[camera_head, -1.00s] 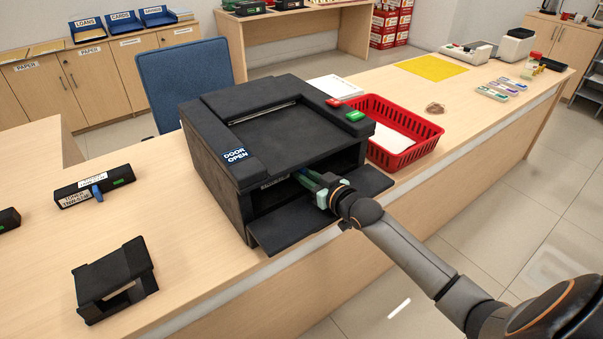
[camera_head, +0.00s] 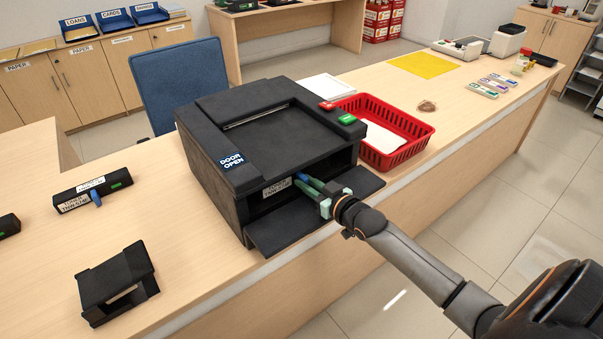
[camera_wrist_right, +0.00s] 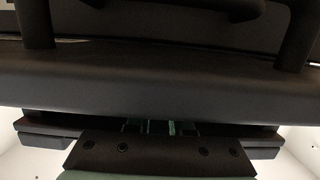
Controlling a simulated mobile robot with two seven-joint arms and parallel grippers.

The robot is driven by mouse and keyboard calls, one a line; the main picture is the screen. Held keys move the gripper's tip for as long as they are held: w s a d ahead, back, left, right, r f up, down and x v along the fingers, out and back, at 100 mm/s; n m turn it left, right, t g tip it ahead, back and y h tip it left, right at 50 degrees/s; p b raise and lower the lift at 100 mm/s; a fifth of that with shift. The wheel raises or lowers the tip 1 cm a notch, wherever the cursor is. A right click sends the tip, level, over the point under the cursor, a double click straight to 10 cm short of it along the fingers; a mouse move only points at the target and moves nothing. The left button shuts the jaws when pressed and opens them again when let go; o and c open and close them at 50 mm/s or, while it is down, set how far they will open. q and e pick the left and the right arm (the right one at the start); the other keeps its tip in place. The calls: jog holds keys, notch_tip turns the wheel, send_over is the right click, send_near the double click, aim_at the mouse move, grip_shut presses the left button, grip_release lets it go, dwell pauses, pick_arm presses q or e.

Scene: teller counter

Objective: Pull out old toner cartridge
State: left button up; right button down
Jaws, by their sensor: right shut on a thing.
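The black printer (camera_head: 265,140) stands on the counter with its front door (camera_head: 300,225) folded down and a "DOOR OPEN" display lit. The old toner cartridge (camera_head: 277,187), with a white label, shows in the front opening; most of it is hidden inside. My right gripper (camera_head: 304,182) reaches over the door from the right and is shut on the cartridge's blue handle (camera_head: 301,176). The right wrist view is dark and shows the printer front (camera_wrist_right: 160,85) close up; the grip itself is hard to make out there. My left gripper is not in view.
Another labelled cartridge (camera_head: 92,191) with a blue handle lies on the counter at left. A black stand (camera_head: 117,283) is at front left. A red basket (camera_head: 425,131) with white paper stands close right of the printer. Counter between printer and left items is clear.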

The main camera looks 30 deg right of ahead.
jog(key=p+v, duration=0.2)
jog(key=v, duration=0.2)
jog(key=shift+s+p, duration=0.15)
jog(key=shift+p, duration=0.25)
jog(key=shift+s+d+p, duration=0.1)
jog(key=shift+s+p, duration=0.45)
jog(key=shift+s, duration=0.15)
jog(key=f+p+v, duration=0.1)
jog(key=p+v, duration=0.3)
jog(key=v, duration=0.3)
jog(key=shift+s, duration=0.55)
